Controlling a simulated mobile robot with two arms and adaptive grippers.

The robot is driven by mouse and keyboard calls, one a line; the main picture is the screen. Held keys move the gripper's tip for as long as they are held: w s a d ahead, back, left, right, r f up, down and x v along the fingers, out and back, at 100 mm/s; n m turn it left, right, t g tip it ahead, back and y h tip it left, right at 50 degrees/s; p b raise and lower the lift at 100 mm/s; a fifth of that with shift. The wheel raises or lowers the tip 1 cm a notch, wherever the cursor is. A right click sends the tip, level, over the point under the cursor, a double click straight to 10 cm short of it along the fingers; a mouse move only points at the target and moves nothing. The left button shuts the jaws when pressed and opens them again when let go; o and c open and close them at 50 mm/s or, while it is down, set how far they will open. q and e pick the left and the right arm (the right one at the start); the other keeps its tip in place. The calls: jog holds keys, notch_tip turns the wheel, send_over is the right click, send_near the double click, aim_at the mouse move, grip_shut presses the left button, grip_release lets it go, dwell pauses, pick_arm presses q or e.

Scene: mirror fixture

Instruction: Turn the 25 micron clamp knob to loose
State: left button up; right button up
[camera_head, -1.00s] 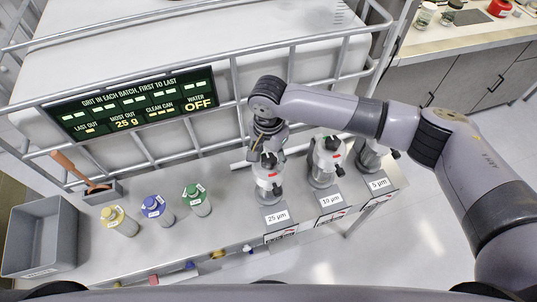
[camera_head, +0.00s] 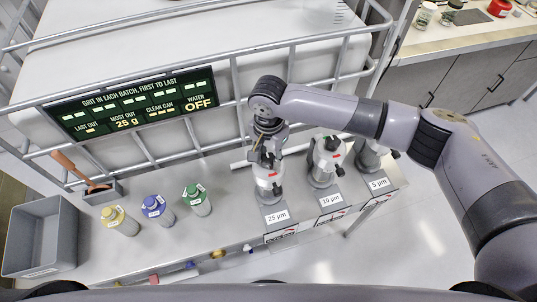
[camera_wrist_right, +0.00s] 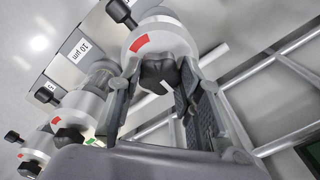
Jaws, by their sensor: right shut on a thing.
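The 25 micron unit (camera_head: 269,184) stands behind its "25 µm" label (camera_head: 277,216), the leftmost of three similar units. My right gripper (camera_head: 266,156) reaches down over its top from behind. In the right wrist view the fingers (camera_wrist_right: 158,82) stand on both sides of the black clamp knob (camera_wrist_right: 155,70) and are shut on it. A white pointer line (camera_wrist_right: 167,87) shows on the knob. A red mark (camera_wrist_right: 139,43) is on the pale collar near the knob; the pointer does not face it. Any green mark here is hidden. My left gripper is not in view.
The 10 µm unit (camera_head: 323,165) and 5 µm unit (camera_head: 368,157) stand close by on the right. Yellow (camera_head: 124,226), blue (camera_head: 158,212) and green-capped (camera_head: 200,204) bottles stand left. A metal cage rail (camera_head: 200,148) runs behind.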

jog(key=n+p, duration=0.2)
jog(key=n, duration=0.1)
jog(key=shift+r, duration=0.2)
jog(key=n+p, duration=0.2)
jog(key=n, duration=0.1)
jog(key=shift+f+n, duration=0.1)
jog(key=shift+n, duration=0.2)
jog(key=n+p, duration=0.1)
jog(key=n, duration=0.2)
jog(key=shift+n, duration=0.3)
jog(key=n, duration=0.4)
jog(key=shift+n, duration=0.3)
jog(key=n, duration=0.5)
jog(key=shift+w, duration=0.1)
jog(key=n, duration=0.6)
jog(key=shift+d, duration=0.1)
jog(key=n, duration=0.5)
jog(key=shift+w+n, duration=0.1)
jog(key=shift+n, duration=2.3)
jog(key=shift+b, duration=0.3)
